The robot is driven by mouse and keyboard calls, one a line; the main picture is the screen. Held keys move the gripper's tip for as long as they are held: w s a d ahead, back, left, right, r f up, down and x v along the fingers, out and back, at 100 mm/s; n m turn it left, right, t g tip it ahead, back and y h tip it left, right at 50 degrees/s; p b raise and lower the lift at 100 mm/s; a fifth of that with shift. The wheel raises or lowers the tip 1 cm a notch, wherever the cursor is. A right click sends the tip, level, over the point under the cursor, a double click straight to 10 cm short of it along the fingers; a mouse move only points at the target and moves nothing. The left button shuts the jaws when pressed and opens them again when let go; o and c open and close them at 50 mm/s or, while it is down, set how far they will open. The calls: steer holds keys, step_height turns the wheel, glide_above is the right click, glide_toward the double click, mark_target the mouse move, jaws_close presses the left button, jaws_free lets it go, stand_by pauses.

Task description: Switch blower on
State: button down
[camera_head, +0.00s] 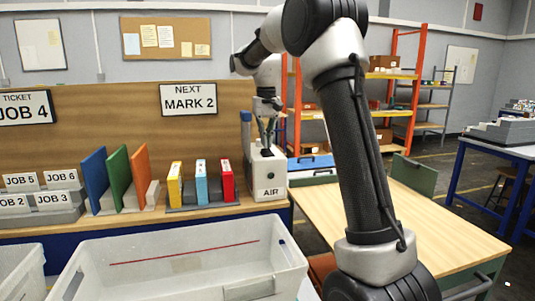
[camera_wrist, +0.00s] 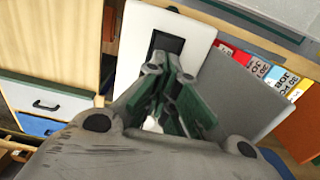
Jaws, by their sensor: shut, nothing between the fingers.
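The blower is a white box (camera_head: 270,176) labelled AIR at the right end of the wooden shelf, with a round dark spot on its front. In the wrist view its white top (camera_wrist: 133,50) shows, with a black rectangular switch (camera_wrist: 168,41) set in it. My gripper (camera_head: 267,151) points down with its fingertips at the top of the box. In the wrist view the gripper (camera_wrist: 168,68) is shut and empty, its tips by the near edge of the switch. I cannot tell whether they touch it, nor which way the switch is set.
Red, blue and yellow blocks (camera_head: 201,182) stand left of the blower. A blue-topped post (camera_head: 246,130) stands close at its back left. A clear bin (camera_head: 190,255) with a red line lies in front. A mostly bare wooden table (camera_head: 440,225) is at right.

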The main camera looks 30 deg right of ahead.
mark_target(267, 151)
steer(key=shift+f, duration=0.85)
stand_by(0.3)
steer(key=shift+r, duration=3.55)
steer(key=shift+s+r, duration=0.1)
steer(key=shift+s, duration=0.2)
steer(key=s+r+t, duration=0.1)
steer(key=s+r, duration=0.1)
steer(key=s, duration=0.8)
steer(key=s+f+n+t, duration=0.1)
steer(key=s+f, duration=0.4)
steer(key=s, duration=0.7)
steer(key=s+a+f+n+t, duration=0.1)
steer(key=s+f, duration=0.4)
steer(key=s, duration=0.7)
steer(key=shift+s+a+f+t, duration=0.3)
steer(key=shift+s+f+t, duration=0.1)
steer(key=shift+t, duration=0.3)
